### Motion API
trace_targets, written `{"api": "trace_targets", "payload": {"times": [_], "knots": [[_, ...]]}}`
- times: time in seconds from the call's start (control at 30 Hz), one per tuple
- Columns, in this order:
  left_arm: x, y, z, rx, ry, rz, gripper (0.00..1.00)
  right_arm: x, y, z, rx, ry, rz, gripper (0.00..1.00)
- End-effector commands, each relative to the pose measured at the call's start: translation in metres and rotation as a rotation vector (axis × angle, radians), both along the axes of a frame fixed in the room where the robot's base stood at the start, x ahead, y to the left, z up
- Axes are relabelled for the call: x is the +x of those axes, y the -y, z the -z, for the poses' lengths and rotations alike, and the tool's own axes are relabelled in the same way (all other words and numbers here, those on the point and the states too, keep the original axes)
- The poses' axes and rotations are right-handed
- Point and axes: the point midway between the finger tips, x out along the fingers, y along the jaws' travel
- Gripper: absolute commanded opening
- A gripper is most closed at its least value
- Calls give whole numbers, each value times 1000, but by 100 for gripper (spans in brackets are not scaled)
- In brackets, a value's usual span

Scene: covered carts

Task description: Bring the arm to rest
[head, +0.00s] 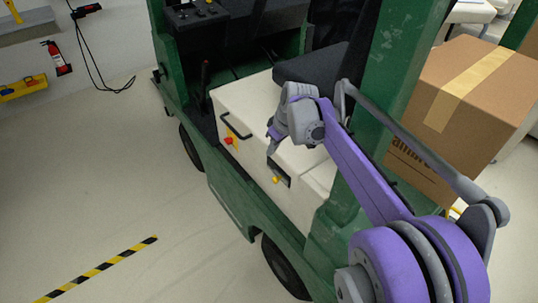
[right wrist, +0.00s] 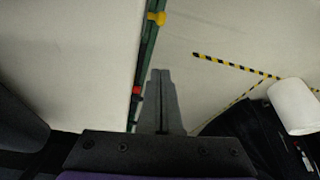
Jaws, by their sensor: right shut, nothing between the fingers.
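My right arm, purple and grey, reaches in from the lower right of the head view. Its grey gripper (head: 272,142) hangs in front of the cart's cream side box, apart from or touching it I cannot tell. In the right wrist view the two fingers (right wrist: 161,75) are together, with nothing between them. The green cart (head: 240,205) has a cream box (head: 255,100) with a black handle (head: 236,126), a red knob (head: 228,141) and a dark slot. My left gripper is not in view.
A cardboard box (head: 480,80) stands at the right behind a green post (head: 405,60). A black seat (head: 310,65) is above the cream box. Yellow-black tape (head: 100,268) marks the floor, which is clear at left. A fire extinguisher (head: 56,58) hangs on the wall.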

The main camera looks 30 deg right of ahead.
Motion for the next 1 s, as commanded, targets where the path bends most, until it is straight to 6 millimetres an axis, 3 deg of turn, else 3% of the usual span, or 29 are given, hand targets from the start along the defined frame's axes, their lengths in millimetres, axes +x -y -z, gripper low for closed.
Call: {"api": "trace_targets", "payload": {"times": [0.7,0.87,1.0], "knots": [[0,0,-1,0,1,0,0,-5,-2,-7,0,0,2,0],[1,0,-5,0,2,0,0,-28,-33,-7,-5,3,29,0],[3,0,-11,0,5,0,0,-76,-79,0,-11,16,83,0]]}}
